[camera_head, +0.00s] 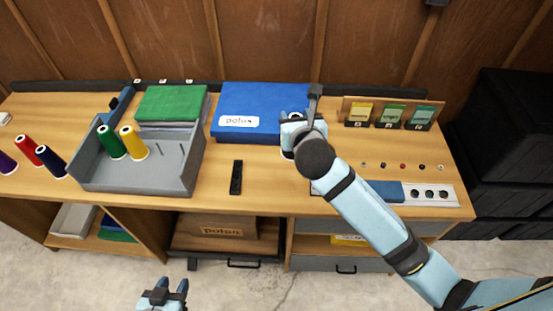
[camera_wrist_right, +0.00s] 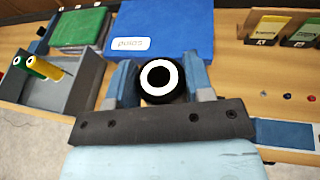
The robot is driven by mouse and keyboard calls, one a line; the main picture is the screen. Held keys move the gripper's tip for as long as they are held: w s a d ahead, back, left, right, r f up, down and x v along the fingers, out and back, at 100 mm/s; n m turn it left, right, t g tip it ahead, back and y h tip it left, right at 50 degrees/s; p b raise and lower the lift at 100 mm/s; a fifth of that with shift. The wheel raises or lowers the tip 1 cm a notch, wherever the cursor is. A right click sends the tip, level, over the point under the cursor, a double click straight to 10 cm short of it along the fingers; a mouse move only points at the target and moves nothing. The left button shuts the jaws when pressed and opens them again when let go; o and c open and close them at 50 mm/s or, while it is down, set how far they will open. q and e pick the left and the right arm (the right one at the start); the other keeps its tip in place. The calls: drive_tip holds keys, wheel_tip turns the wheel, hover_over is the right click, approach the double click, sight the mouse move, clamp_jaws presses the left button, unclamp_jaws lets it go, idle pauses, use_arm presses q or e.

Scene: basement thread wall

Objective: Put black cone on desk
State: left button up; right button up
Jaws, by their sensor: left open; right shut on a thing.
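The black cone (camera_wrist_right: 160,97) sits between the fingers of my right gripper (camera_wrist_right: 159,84) in the right wrist view, its white-ringed end facing the camera. The gripper is shut on it. In the head view my right gripper (camera_head: 297,128) is over the back middle of the wooden desk (camera_head: 275,184), by the front right corner of the blue box; my wrist hides most of the cone there. I cannot tell whether the cone touches the desk. My left gripper (camera_head: 165,292) is open and empty, low in front of the desk.
A grey bin (camera_head: 125,184) holds a green cone (camera_head: 111,142) and a yellow cone (camera_head: 133,143). The blue box (camera_head: 262,98) lies at the back. Red and dark blue cones stand at left. A black bar (camera_head: 236,177) lies mid-desk. Sample cards (camera_head: 392,115) stand at right.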

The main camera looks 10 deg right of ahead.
sight(289, 156)
use_arm(q)
drive_tip(key=shift+f+b, duration=1.05)
drive_tip(key=shift+f, duration=0.25)
use_arm(e)
wheel_tip(289, 156, down, 18)
use_arm(q)
drive_tip(key=shift+s, duration=0.1)
use_arm(e)
drive_tip(key=shift+f, duration=0.2)
use_arm(q)
drive_tip(key=shift+f, duration=0.15)
use_arm(e)
drive_tip(key=o, duration=1.2)
drive_tip(key=shift+o, duration=0.2)
